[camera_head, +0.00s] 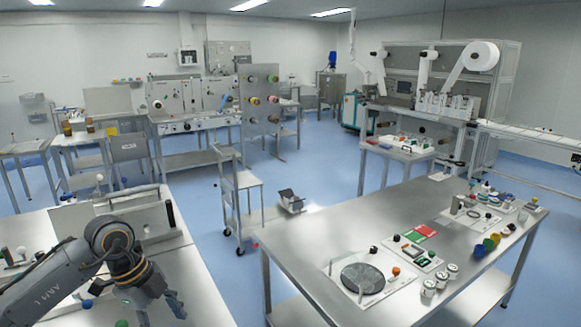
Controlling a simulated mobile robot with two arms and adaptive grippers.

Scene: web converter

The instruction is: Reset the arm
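My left arm (62,280) comes in from the lower left, bent at a dark joint with an orange-brown ring. My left gripper (160,309) points down over the steel table (205,290) at the lower left. Its dark fingers look spread apart, with nothing visible between them. Whether the fingertips touch the tabletop cannot be told. My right arm and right gripper are not in view.
A steel box-like fixture (155,218) stands just behind my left arm. A green knob (121,323) is near the gripper. The right steel table (330,228) holds a dark disc (363,278), jars and small parts. Blue floor (222,262) lies between the tables, with a cart (240,190) beyond.

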